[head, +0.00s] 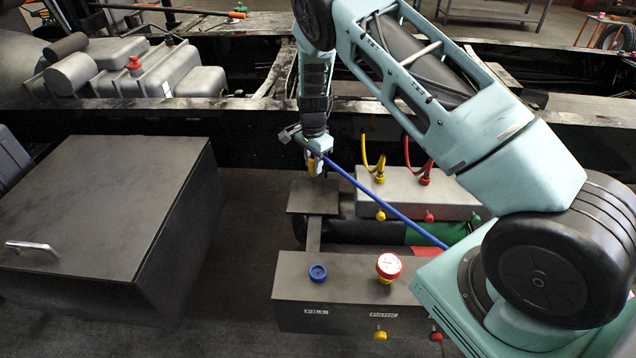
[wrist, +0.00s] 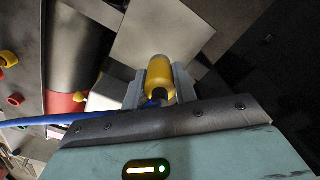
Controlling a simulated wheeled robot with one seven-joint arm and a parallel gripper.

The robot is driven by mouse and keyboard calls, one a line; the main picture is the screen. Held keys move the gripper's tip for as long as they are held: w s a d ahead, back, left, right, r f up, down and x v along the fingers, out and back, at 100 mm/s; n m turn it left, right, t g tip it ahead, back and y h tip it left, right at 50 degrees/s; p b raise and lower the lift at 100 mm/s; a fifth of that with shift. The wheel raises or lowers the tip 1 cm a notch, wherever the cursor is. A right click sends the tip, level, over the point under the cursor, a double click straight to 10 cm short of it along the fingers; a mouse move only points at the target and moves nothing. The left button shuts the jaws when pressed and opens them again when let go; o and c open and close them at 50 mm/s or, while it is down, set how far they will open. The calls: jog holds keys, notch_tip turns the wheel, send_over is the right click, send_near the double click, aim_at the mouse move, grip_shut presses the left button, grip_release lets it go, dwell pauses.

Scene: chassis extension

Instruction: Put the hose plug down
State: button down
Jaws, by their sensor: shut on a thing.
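My gripper (head: 315,168) is shut on the hose plug, a yellow cylinder (wrist: 160,78) that shows between the two fingers in the wrist view. A blue hose (head: 385,205) runs from the plug down to the right and passes behind my arm; it also shows in the wrist view (wrist: 60,118). In the head view the gripper hangs over the far edge of a small dark square plate (head: 313,197). The plate is seen beyond the plug in the wrist view (wrist: 165,30). I cannot tell the gap between plug and plate.
A grey manifold (head: 410,190) with yellow and red hoses stands right. A large handled box (head: 105,190) stands left.

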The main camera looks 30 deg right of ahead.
notch_tip(320, 180, down, 8)
jog(key=shift+r+p, duration=0.15)
jog(key=shift+p, duration=0.85)
jog(key=shift+f, duration=0.2)
jog(key=shift+f+b, duration=0.3)
jog(key=shift+b, duration=0.15)
jog(key=c, duration=1.1)
grip_release()
jog(key=shift+r, duration=0.1)
